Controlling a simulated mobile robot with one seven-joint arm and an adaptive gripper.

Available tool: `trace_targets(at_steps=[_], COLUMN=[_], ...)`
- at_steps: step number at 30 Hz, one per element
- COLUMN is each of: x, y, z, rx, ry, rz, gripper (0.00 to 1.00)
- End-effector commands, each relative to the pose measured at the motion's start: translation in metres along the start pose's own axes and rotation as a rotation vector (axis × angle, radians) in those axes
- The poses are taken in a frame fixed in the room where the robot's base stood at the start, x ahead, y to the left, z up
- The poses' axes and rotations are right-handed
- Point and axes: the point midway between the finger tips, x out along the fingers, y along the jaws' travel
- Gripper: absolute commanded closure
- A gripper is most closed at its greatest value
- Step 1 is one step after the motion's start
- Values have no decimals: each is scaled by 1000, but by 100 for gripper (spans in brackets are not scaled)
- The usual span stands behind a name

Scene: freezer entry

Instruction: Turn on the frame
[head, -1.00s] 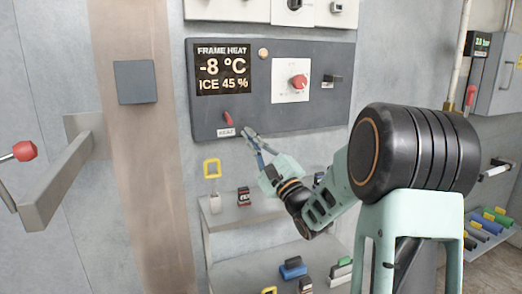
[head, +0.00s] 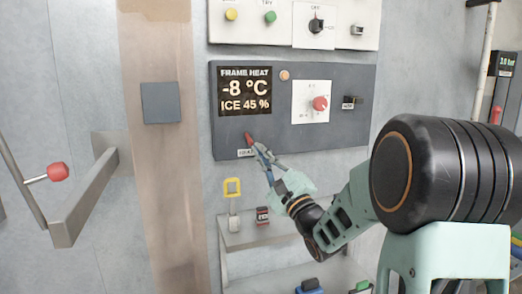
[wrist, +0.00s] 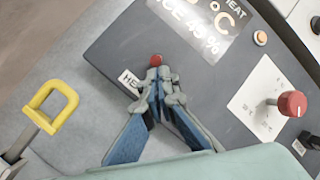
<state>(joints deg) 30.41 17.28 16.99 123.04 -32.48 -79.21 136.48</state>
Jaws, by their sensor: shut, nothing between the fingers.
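The dark grey frame heat panel (head: 290,143) is on the wall. Its display (head: 245,92) reads FRAME HEAT, -8 °C, ICE 45 %. A small red toggle (head: 248,136) sits at the panel's lower left, above a label that seems to read HEAT; its red tip also shows in the wrist view (wrist: 155,60). My gripper (head: 257,150) is shut and empty, its fingertips right at the toggle. In the wrist view my fingertips (wrist: 158,84) hide the toggle's lower part; I cannot tell whether they touch it. A pale orange lamp (head: 284,75) is beside the display.
A red rotary knob (head: 320,103) and a small black switch (head: 352,101) are to the right on the panel. Another panel (head: 290,33) with buttons is above. A red-tipped lever (head: 58,172) is at left.

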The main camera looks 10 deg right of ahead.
Motion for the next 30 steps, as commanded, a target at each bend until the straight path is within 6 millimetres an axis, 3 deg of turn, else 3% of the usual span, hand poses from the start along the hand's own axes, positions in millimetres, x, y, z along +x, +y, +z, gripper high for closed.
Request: trace_targets(at_steps=[30], x=[4], y=[-16], z=[10], rx=[32], ry=[87], rz=[127], gripper=[100])
